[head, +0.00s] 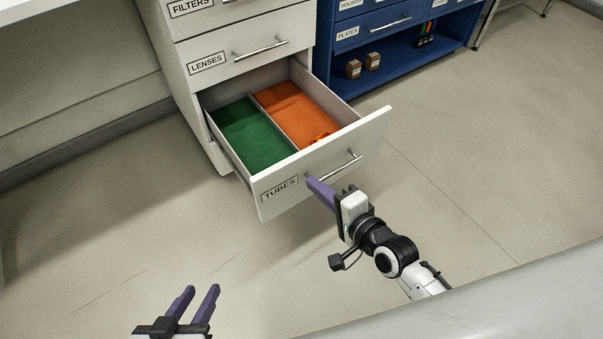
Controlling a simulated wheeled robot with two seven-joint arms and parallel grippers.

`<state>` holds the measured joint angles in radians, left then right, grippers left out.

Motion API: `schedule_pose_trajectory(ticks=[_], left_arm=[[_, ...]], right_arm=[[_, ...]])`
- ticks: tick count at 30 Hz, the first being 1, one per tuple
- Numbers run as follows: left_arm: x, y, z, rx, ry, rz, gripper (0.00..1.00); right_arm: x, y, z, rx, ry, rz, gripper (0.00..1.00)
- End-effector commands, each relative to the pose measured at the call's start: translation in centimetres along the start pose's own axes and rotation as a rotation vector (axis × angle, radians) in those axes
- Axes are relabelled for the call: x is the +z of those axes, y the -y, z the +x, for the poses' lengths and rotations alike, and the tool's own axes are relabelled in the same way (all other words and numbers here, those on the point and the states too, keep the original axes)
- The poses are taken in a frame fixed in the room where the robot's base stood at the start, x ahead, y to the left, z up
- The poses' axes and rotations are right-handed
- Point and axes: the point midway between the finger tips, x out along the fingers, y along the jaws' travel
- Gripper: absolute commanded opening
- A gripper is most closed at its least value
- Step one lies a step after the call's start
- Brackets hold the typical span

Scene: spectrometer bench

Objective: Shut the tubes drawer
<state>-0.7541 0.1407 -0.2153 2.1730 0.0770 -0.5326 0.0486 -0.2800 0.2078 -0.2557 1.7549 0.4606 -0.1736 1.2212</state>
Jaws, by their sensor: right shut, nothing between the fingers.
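The tubes drawer (278,189) is the lowest drawer of the white cabinet and stands pulled well out. Its front carries a TUBES label and a silver bar handle (341,166). Inside are a green compartment (250,137) and an orange compartment (300,115). My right gripper (309,180) is shut and empty, with its purple fingertips at the drawer front, just left of the handle. I cannot tell whether they touch the front. My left gripper (200,290) is open and empty over the floor at the lower left, away from the drawer.
The lenses drawer (225,58) above is shut, as is the filters drawer (190,22). A blue cabinet (400,50) stands to the right, with two small brown items (362,65) on its low shelf. The floor in front of the drawer is clear.

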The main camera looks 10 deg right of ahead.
Motion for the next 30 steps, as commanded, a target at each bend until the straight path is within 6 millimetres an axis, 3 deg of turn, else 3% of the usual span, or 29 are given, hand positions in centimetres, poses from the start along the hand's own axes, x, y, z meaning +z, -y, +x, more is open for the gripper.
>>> schedule_pose_trajectory(ticks=[3, 10, 30], left_arm=[[0.2, -0.3, 0.6, 0.012, 0.006, -0.004, 0.33], [0.4, -0.6, 1.4, 0.027, 0.036, 0.006, 0.33], [0.5, -0.8, 1.5, 0.032, 0.048, 0.009, 0.33]], right_arm=[[0.0, -0.2, 2.7, -0.003, 0.0, 0.0, 0.0], [0.1, 0.9, 5.6, -0.002, 0.001, 0.0, 0.0], [-0.3, 1.4, 6.7, -0.001, -0.007, 0.002, 0.0]])
